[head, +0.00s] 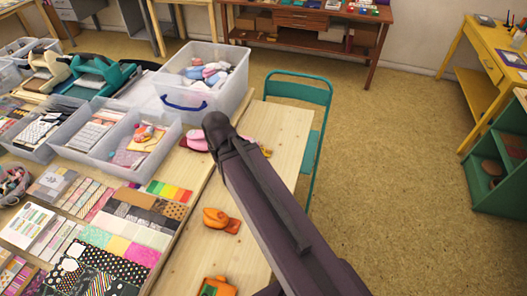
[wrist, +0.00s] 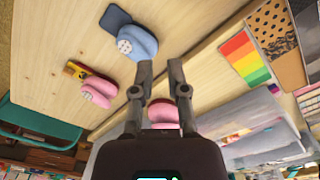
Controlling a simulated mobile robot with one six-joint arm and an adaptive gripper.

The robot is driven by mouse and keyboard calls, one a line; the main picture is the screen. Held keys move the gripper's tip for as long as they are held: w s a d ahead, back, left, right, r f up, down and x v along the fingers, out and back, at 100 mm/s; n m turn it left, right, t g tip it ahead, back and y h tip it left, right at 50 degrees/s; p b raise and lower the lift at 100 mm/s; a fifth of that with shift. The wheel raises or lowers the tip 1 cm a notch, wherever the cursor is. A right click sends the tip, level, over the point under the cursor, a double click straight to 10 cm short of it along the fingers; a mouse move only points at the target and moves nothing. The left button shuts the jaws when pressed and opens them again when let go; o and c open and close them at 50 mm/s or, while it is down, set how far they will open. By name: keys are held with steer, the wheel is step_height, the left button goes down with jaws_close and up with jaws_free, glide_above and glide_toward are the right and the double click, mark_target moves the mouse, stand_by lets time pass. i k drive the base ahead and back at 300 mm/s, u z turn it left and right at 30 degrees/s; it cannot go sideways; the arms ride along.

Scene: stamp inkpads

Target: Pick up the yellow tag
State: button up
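In the wrist view a small yellow piece (wrist: 75,69) with a dark patch, the only likely yellow tag, lies on the wooden table (wrist: 60,30). It sits against the left end of a pink stamp (wrist: 98,93). My gripper (wrist: 160,68) is open, with nothing between its fingers, and the yellow piece is to its left. A blue-grey stamp (wrist: 135,40) with a blue flat piece (wrist: 115,18) lies nearer the fingertips. Another pink stamp (wrist: 162,112) is partly hidden behind my gripper.
In the head view, orange stamps (head: 220,220) lie left of my arm on the table. A clear bin (head: 203,85) stands at the back, and open trays (head: 130,140) and paper stacks fill the left. A teal chair (head: 300,92) stands beyond the table; floor is clear to the right.

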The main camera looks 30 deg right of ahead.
mark_target(267, 153)
steer(key=u, duration=0.3)
steer(key=k, duration=1.55)
steer(key=z, duration=0.5)
steer(key=i, duration=1)
steer(key=z, duration=0.1)
